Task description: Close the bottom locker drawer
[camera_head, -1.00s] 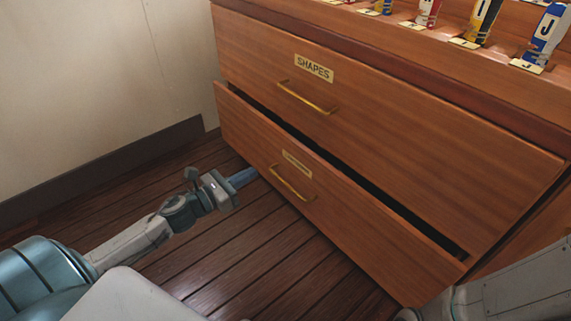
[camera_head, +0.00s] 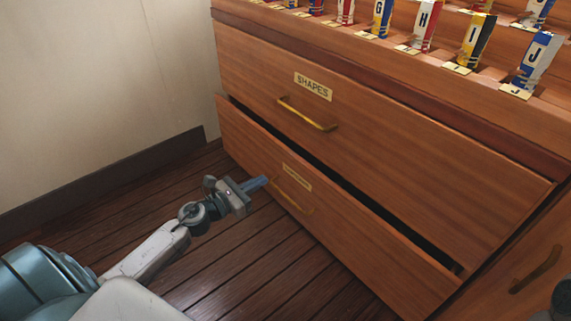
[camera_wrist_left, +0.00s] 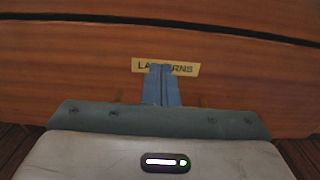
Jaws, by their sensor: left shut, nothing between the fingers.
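The bottom locker drawer (camera_head: 345,228) is a wooden front with a brass handle (camera_head: 290,196) and a small label. It stands slightly out, with a dark gap along its top edge. My left gripper (camera_head: 264,182) is shut and empty, its blue fingertips at the drawer front close to the handle and label. In the left wrist view the fingers (camera_wrist_left: 161,85) point at the drawer front (camera_wrist_left: 75,75) and overlap the middle of its label (camera_wrist_left: 190,68), which partly reads as lanterns. I cannot tell whether the fingertips touch the wood. My right gripper cannot be made out.
The upper drawer (camera_head: 400,150), labelled SHAPES, is shut above. Rolled signal flags (camera_head: 470,45) stand in lettered slots on top. A cabinet door with a handle (camera_head: 535,270) is at the lower right. A wall is at the left, and the plank floor (camera_head: 240,270) is clear.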

